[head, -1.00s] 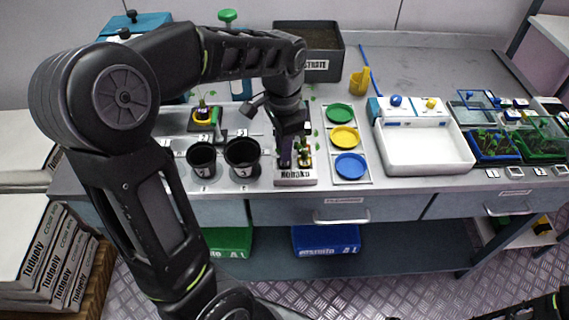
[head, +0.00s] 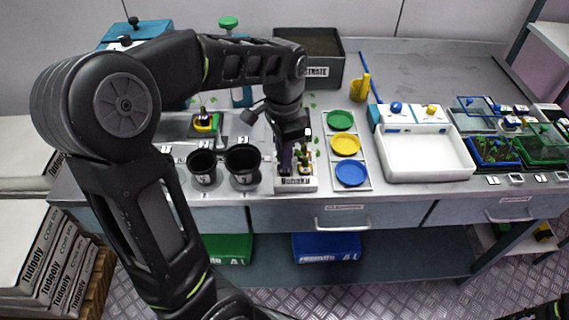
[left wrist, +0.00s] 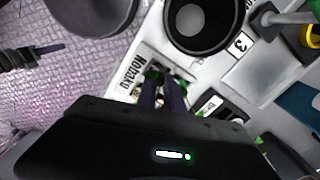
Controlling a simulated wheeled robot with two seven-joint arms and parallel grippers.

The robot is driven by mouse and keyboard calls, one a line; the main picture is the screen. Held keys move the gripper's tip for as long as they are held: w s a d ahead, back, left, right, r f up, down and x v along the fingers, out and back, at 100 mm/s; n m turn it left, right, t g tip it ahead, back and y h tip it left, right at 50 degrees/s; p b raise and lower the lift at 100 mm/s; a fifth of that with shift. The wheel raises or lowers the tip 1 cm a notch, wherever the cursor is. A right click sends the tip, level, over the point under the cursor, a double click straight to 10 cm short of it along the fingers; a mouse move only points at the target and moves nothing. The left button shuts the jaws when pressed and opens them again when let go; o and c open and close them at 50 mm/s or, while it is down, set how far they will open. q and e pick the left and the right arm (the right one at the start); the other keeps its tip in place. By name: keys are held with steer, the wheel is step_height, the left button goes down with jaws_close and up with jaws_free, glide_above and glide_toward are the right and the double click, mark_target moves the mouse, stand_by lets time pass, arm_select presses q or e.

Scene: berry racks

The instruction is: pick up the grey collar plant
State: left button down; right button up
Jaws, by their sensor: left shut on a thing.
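A white tray (head: 296,184) with a printed front label stands at the front edge of the bench and holds small green plants (head: 305,158). My left gripper (head: 287,163) points down into the left part of this tray, shut on a small plant. In the left wrist view the dark fingers of my left gripper (left wrist: 163,96) are close together over the tray (left wrist: 132,68), with bits of green (left wrist: 152,74) at their tips. The fingers hide most of the held plant, and I cannot make out its collar colour. A dark part of my right arm (left wrist: 18,57) shows at the left of the wrist view.
Two black pots (head: 243,166) stand just left of the tray. Green, yellow (head: 346,144) and blue dishes lie just right. A white basin (head: 428,157) and seedling trays (head: 493,151) are farther right.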

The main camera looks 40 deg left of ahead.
arm_select(q)
step_height(320, 180, up, 10)
arm_select(e)
steer(key=shift+f, duration=0.1)
stand_by(0.4)
stand_by(0.5)
